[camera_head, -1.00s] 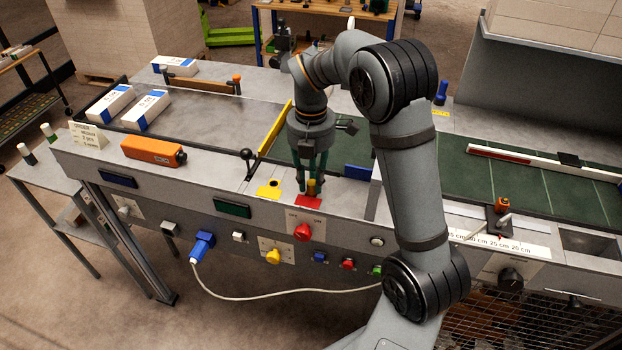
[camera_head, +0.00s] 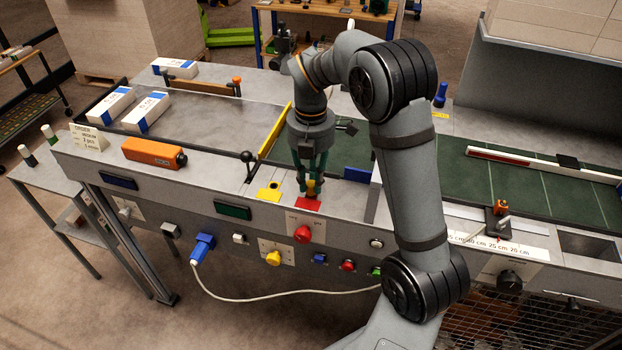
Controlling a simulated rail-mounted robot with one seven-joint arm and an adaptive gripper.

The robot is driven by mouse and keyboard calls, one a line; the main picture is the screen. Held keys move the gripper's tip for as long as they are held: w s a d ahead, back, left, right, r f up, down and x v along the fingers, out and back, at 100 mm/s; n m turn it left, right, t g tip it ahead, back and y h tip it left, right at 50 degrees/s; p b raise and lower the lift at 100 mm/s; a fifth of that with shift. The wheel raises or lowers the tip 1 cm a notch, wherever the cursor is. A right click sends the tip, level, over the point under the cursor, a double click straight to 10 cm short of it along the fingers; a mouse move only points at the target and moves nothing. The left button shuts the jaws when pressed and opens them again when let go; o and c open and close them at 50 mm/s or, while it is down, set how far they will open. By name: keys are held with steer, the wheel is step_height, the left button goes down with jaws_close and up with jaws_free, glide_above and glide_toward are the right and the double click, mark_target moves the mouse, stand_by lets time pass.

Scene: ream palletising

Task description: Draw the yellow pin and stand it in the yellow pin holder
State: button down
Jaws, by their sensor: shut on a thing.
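The yellow pin (camera_head: 311,187) is upright between the green fingers of my gripper (camera_head: 310,188). My gripper points down and is shut on it. The pin's lower end is at the red plate (camera_head: 307,204) on the machine's front ledge; I cannot tell whether it is still seated there. The fingers hide part of the pin. The yellow pin holder (camera_head: 268,194), a yellow plate with a dark hole, lies on the ledge just left of the red plate. Nothing stands in its hole.
A black ball-topped lever (camera_head: 247,157) and a yellow bar (camera_head: 275,128) stand left of my gripper. A blue block (camera_head: 357,173) is close on its right. An orange device (camera_head: 153,152) lies further left on the ledge. Buttons line the front panel.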

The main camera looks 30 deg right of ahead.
mark_target(311, 184)
steer(key=shift+r+p, duration=2.15)
steer(key=shift+r, duration=0.35)
step_height(311, 184, up, 4)
steer(key=p, duration=0.4)
steer(key=shift+a+f, duration=0.1)
